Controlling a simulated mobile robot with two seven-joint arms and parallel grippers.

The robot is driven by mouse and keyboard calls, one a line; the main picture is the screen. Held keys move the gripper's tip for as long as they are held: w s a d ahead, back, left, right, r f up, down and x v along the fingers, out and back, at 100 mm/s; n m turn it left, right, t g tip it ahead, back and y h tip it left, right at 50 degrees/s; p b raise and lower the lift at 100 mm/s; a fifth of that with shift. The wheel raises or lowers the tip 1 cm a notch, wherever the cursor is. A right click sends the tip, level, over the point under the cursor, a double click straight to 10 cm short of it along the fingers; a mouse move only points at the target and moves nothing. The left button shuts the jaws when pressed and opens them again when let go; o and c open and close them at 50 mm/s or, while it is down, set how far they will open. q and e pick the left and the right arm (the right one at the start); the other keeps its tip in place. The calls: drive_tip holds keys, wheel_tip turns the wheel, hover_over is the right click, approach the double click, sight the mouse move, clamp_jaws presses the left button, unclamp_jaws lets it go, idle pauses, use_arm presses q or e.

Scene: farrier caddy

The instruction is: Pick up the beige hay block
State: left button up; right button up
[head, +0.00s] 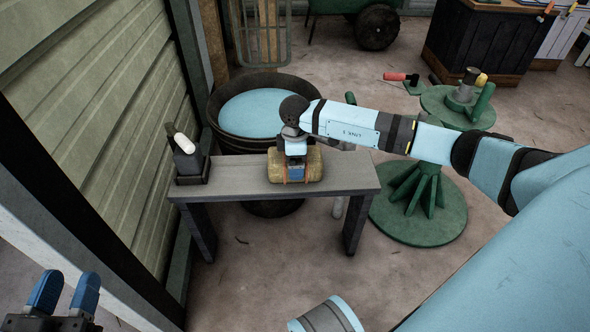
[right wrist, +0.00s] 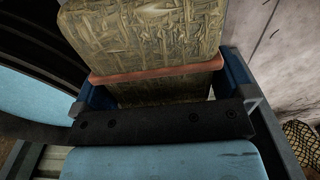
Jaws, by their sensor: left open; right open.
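The beige hay block (head: 313,164), bound with reddish straps, lies on a narrow grey bench (head: 345,178). My right gripper (head: 296,174) reaches down onto it from above and hides part of its middle. In the right wrist view the hay block (right wrist: 150,35) sits between the blue fingers of my right gripper (right wrist: 165,88), which are open, one on each side. Whether they touch it I cannot tell. My left gripper (head: 67,280) is open and empty at the lower left of the head view, away from the bench.
A black holder (head: 190,168) with a white-topped bottle stands at the bench's left end. A dark tub of water (head: 250,110) is behind the bench. Green round stands (head: 425,215) are to the right. A plank wall (head: 95,110) closes the left side. The bench's right end is clear.

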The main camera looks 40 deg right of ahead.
drive_tip(key=shift+f, duration=0.2)
drive_tip(key=shift+c, duration=0.2)
drive_tip(key=c, duration=0.8)
drive_tip(key=shift+r+p, duration=0.4)
drive_tip(key=shift+r, duration=0.1)
use_arm(q)
drive_tip(key=r+n+p, duration=0.1)
drive_tip(key=p, duration=0.1)
drive_tip(key=s+d+r+n+p, duration=0.1)
drive_tip(key=p, duration=0.2)
drive_tip(key=s+r+n+p, duration=0.1)
drive_tip(key=p, duration=0.1)
drive_tip(key=shift+s+d+r+n+y+p, duration=0.15)
drive_tip(key=shift+s+r+n+y+p, duration=0.15)
drive_tip(key=shift+r+n+y, duration=0.1)
use_arm(e)
wheel_tip(320, 180, up, 19)
